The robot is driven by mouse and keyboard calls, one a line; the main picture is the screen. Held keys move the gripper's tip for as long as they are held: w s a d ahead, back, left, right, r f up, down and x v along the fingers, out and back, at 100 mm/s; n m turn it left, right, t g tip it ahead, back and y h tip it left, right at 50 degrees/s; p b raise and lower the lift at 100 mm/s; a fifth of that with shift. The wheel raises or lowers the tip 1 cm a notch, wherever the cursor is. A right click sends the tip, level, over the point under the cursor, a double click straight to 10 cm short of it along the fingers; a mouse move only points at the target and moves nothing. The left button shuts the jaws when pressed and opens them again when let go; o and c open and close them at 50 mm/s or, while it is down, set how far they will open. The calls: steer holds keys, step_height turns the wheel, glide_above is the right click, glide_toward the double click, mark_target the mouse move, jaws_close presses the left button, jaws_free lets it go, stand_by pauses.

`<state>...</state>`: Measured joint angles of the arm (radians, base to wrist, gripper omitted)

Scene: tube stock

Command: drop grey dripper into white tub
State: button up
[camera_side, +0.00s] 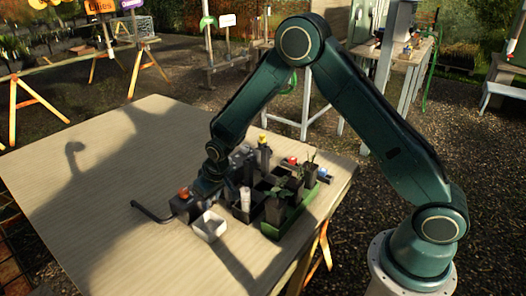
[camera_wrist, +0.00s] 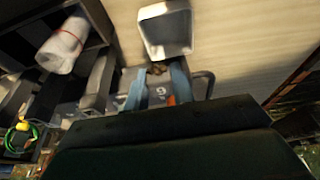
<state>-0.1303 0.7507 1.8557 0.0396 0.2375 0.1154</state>
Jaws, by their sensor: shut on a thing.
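The white tub (camera_side: 209,227) stands on the table at the front of the group of things. In the wrist view the white tub (camera_wrist: 165,30) lies just beyond my fingertips, and it looks empty. My gripper (camera_side: 203,188) is low over the table, behind the tub in the side view. In the wrist view my gripper (camera_wrist: 157,75) has its two blue fingers shut on a small, dark, blurred thing at their tips, which I take for the grey dripper (camera_wrist: 157,69). The dripper is apart from the tub's inside. In the side view it is hidden.
A grey box with an orange top (camera_side: 183,204) and a black bent hose (camera_side: 148,212) is beside the tub. A green crate (camera_side: 271,231) with dark pots and a white roll (camera_side: 246,198) stands to the right. The table's left side is clear.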

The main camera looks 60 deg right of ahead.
steer(key=shift+f, duration=0.8)
steer(key=o, duration=1)
steer(key=shift+o, duration=0.2)
steer(key=shift+r, duration=0.2)
steer(key=v, duration=1.3)
steer(key=shift+r, duration=0.2)
steer(key=shift+s+r, duration=0.1)
steer(key=shift+s, duration=0.1)
